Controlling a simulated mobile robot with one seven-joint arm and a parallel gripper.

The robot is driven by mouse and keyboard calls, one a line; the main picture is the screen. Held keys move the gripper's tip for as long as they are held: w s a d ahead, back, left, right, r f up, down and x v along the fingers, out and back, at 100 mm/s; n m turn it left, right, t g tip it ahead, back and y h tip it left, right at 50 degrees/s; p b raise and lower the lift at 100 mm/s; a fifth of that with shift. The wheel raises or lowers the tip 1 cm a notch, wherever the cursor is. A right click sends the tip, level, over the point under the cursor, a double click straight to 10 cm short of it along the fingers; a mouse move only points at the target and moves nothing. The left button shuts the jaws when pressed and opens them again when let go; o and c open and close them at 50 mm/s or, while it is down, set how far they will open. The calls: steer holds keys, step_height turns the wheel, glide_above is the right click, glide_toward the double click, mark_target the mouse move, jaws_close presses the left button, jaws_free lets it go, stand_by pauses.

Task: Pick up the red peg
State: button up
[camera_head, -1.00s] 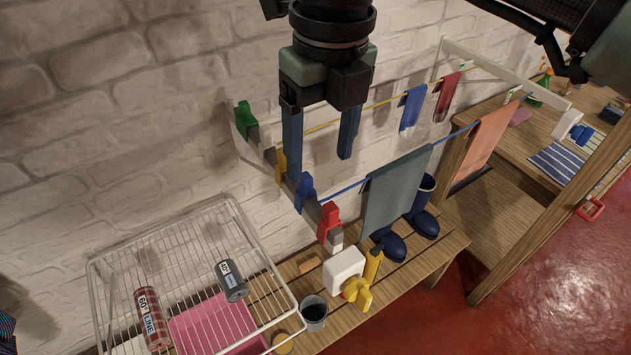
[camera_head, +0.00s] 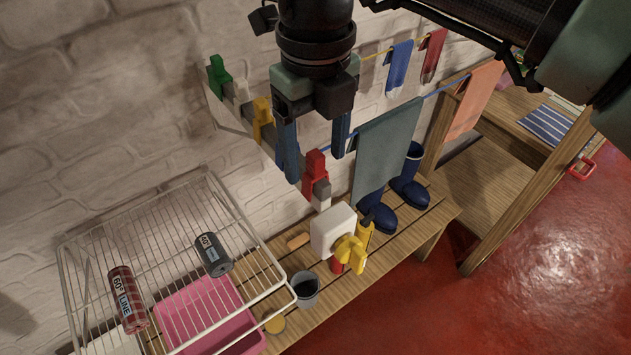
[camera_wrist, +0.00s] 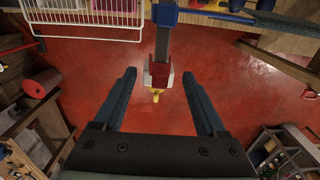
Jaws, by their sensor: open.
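The red peg (camera_head: 316,165) sits on the grey rail near its white front end, against the brick wall. It also shows in the wrist view (camera_wrist: 150,74), near the end of the rail. My gripper (camera_head: 314,167) is open and empty, with its two blue fingers pointing down. In the head view the peg appears between the fingertips. In the wrist view the fingertips (camera_wrist: 159,75) lie to either side of it. I cannot tell the exact depth between fingers and peg, and I see no contact.
Green (camera_head: 219,78) and yellow (camera_head: 263,115) pegs sit farther along the rail; a blue peg (camera_wrist: 166,14) shows in the wrist view. A grey-green towel (camera_head: 385,155) hangs close on the right. Below are a wire rack (camera_head: 210,180), dark cup (camera_head: 306,288) and blue boots (camera_head: 410,185).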

mark_target(315, 154)
step_height(315, 154, down, 2)
steer(key=shift+f+b, duration=0.25)
steer(key=shift+b, duration=0.2)
steer(key=shift+r, duration=0.1)
steer(key=shift+c, duration=0.6)
jaws_close()
step_height(315, 154, up, 10)
steer(key=shift+b, duration=0.95)
steer(key=shift+r, duration=0.1)
steer(key=shift+r+p, duration=2.4)
steer(key=shift+p, duration=0.05)
